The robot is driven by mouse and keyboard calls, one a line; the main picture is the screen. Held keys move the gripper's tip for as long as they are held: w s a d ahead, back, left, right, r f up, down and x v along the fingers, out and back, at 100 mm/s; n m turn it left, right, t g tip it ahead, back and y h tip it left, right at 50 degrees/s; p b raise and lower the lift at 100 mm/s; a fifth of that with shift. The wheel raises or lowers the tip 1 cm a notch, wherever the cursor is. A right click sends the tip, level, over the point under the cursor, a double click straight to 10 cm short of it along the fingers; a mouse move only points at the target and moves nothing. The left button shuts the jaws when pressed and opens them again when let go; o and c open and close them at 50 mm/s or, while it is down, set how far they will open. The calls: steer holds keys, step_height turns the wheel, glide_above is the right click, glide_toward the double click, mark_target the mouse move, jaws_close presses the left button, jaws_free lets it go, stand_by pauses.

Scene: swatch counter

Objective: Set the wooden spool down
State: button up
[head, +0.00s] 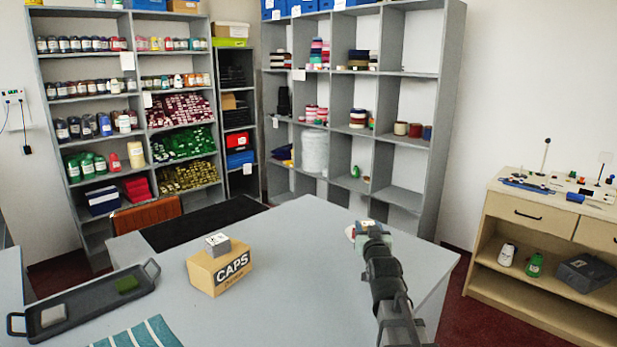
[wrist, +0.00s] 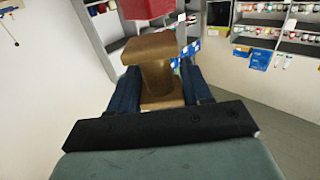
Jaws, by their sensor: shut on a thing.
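The wooden spool (wrist: 155,48) is brown, with wide flanges and a narrower waist. In the wrist view it sits between the two dark blue fingers of my gripper (wrist: 160,80), which is shut on it. In the head view the end of my arm (head: 368,232) reaches over the far right part of the grey table (head: 300,290), toward the shelves. The spool and the fingers are hidden there behind my arm. What lies under the spool, and whether it touches anything, I cannot tell.
A red object (wrist: 145,8) shows just beyond the spool; its distance is unclear. A CAPS box (head: 220,271) with a grey block (head: 217,244) on top and a dark tray (head: 90,300) stand on the table. Grey shelves (head: 437,100) with several empty compartments stand behind.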

mark_target(367, 224)
steer(key=shift+a, duration=0.1)
stand_by(0.7)
step_height(367, 224, up, 11)
steer(key=shift+r, duration=0.15)
steer(key=s+d+f+n+y, duration=0.15)
steer(key=d+f, duration=0.25)
steer(key=d, duration=0.4)
steer(key=s+d+f+n+y, duration=0.1)
steer(key=d+f+y, duration=0.2)
steer(key=d, duration=0.5)
steer(key=s+d+r+n+g+y, duration=0.3)
steer(key=s+d+y, duration=0.1)
steer(key=s+d, duration=0.15)
steer(key=s+d+r+n+g+y, duration=0.2)
steer(key=s+d+r+n+y, duration=0.25)
steer(key=s, duration=0.25)
step_height(367, 224, down, 18)
steer(key=shift+f+m, duration=0.15)
steer(key=shift+m, duration=0.25)
